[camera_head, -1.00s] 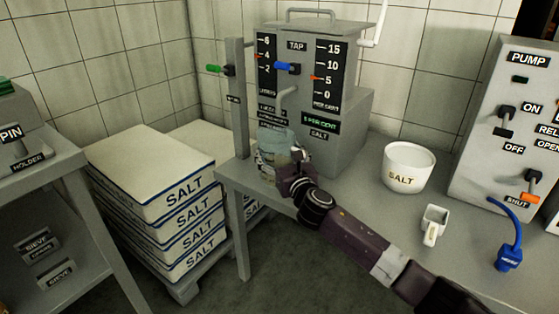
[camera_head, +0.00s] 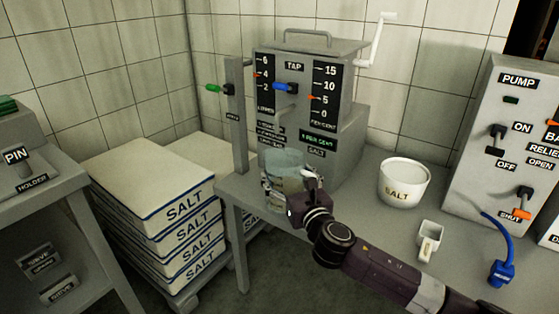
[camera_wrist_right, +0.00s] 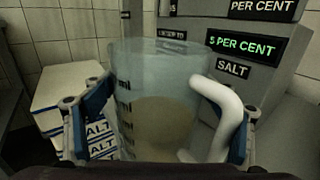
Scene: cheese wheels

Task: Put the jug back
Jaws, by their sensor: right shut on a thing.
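The jug (camera_head: 281,172) is clear with measuring marks and a white handle, and looks upright in front of the tap machine (camera_head: 305,85). In the right wrist view the jug (camera_wrist_right: 150,95) fills the middle, with a cloudy, tan content in its lower part. My right gripper (camera_head: 300,192) is shut on the jug, with one finger on each side in the wrist view (camera_wrist_right: 160,125). Whether the jug's base touches the table (camera_head: 385,225) is hard to tell. My left gripper is not in view.
A white salt bowl (camera_head: 402,183) and a small white scoop or cup (camera_head: 430,241) stand to the right on the table. A blue hose (camera_head: 503,245) hangs by the pump panel (camera_head: 510,130). Salt sacks (camera_head: 165,190) are stacked at the left, beyond the table's edge.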

